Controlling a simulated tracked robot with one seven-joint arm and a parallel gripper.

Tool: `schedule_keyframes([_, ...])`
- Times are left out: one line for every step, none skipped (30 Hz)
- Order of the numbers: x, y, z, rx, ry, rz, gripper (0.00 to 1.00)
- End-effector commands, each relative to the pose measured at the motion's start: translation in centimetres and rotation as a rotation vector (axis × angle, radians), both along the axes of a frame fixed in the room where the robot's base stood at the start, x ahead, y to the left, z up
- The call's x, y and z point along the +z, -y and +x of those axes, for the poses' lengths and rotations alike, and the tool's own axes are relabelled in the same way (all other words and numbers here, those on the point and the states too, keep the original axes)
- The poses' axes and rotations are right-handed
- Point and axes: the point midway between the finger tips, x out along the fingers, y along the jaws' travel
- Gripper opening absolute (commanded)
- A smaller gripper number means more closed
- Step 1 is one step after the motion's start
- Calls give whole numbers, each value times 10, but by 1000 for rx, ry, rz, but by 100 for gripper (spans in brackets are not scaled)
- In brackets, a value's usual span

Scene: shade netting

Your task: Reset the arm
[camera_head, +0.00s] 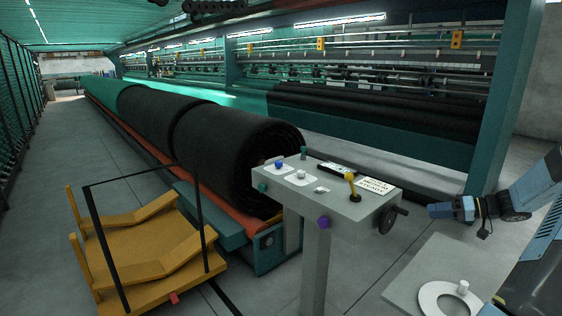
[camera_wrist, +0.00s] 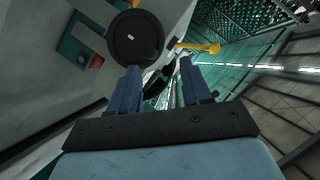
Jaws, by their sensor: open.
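My gripper (camera_head: 436,211) is at the right of the head view, at the end of my blue and dark arm. It points left toward a grey control pedestal (camera_head: 325,208) and stands apart from it. In the wrist view my two blue fingers (camera_wrist: 160,80) are spread with nothing held between them. A black handwheel (camera_head: 388,219) on the pedestal's side is nearest to the gripper. The wheel also shows large in the wrist view (camera_wrist: 135,38), beyond the left finger.
The pedestal top carries a yellow-knobbed lever (camera_head: 351,184), a label plate (camera_head: 373,186) and several knobs. A grey surface with a white ring (camera_head: 449,302) is at lower right. A yellow cart (camera_head: 140,247) and large black rolls (camera_head: 235,150) stand left. Floor between pedestal and cart is partly clear.

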Motion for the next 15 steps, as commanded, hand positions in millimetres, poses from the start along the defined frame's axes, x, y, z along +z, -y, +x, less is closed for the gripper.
schedule_keyframes([9, -18, 1, 27, -32, -28, 48])
schedule_keyframes([13, -26, 1, 40, -55, -45, 48])
schedule_keyframes([19, -38, 0, 56, -86, -67, 48])
schedule_keyframes([23, -48, -1, 68, -111, -84, 48])
schedule_keyframes([27, -57, -3, 78, -133, -102, 48])
schedule_keyframes([32, -68, -5, 91, -162, -127, 48])
schedule_keyframes([36, -76, -6, 99, -183, -145, 48])
schedule_keyframes([40, -84, -8, 106, -206, -165, 48])
schedule_keyframes([46, -96, -11, 116, -232, -189, 48])
schedule_keyframes([50, -104, -13, 122, -252, -208, 48])
schedule_keyframes([54, -111, -16, 127, -269, -229, 48])
schedule_keyframes([59, -122, -19, 133, -294, -255, 48])
schedule_keyframes([63, -129, -22, 135, -311, -275, 48])
schedule_keyframes([67, -137, -25, 139, -327, -296, 48])
schedule_keyframes([73, -146, -30, 140, -348, -322, 48])
